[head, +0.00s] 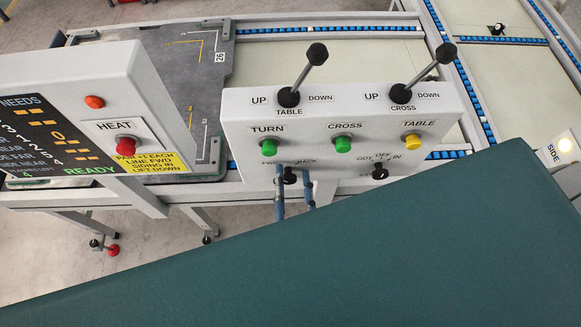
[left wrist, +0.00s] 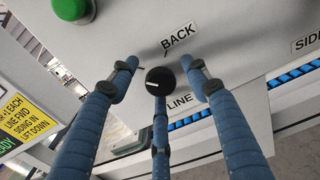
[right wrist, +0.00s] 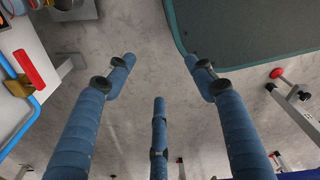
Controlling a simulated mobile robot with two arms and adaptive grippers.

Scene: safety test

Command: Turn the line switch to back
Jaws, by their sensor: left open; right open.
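The line switch is a black round knob (head: 290,175) low on the grey control panel (head: 240,105), under the green TURN button. FWD stands to its left and BACK to its right. In the left wrist view the knob (left wrist: 160,82) shows a short white mark, between the BACK and LINE labels. My left gripper (head: 293,188) is open, its blue fingers spread around the knob; I cannot tell whether any finger touches it. My right gripper (right wrist: 160,75) is open and empty above the grey floor, seen only in the right wrist view.
Another black knob (head: 379,171), two black-tipped levers (head: 316,56) (head: 445,54) and green and yellow buttons (head: 343,144) share the panel. A second panel with a red HEAT button (head: 125,147) stands left. A large teal surface (head: 400,250) fills the lower right.

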